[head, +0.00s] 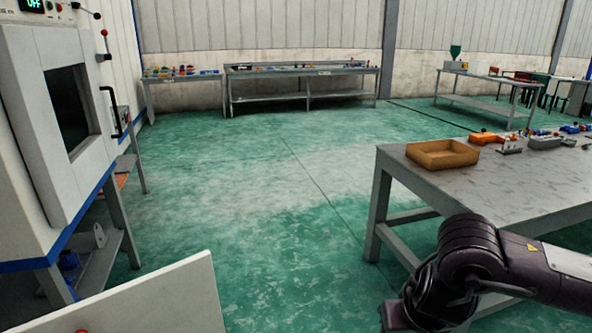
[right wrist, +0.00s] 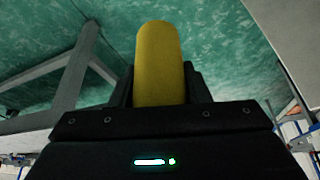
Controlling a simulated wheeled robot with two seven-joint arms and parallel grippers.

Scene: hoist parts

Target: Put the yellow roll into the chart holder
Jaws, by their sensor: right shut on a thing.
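The yellow roll (right wrist: 159,62) is a plain yellow cylinder in the right wrist view. My right gripper (right wrist: 159,92) is shut on it, with a dark finger on each side of its lower part. The roll's far end sticks out beyond the fingers. In the head view my right arm comes in at the lower right, but its gripper and the roll are out of the picture. My left gripper is not in view. I cannot make out a chart holder in either view.
A grey table (head: 480,178) stands at the right with a brown tray (head: 442,155) and several small parts on it. A white cabinet machine (head: 30,130) stands at the left. A pale panel (head: 150,300) is at the lower left. The green floor (head: 260,190) between is clear.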

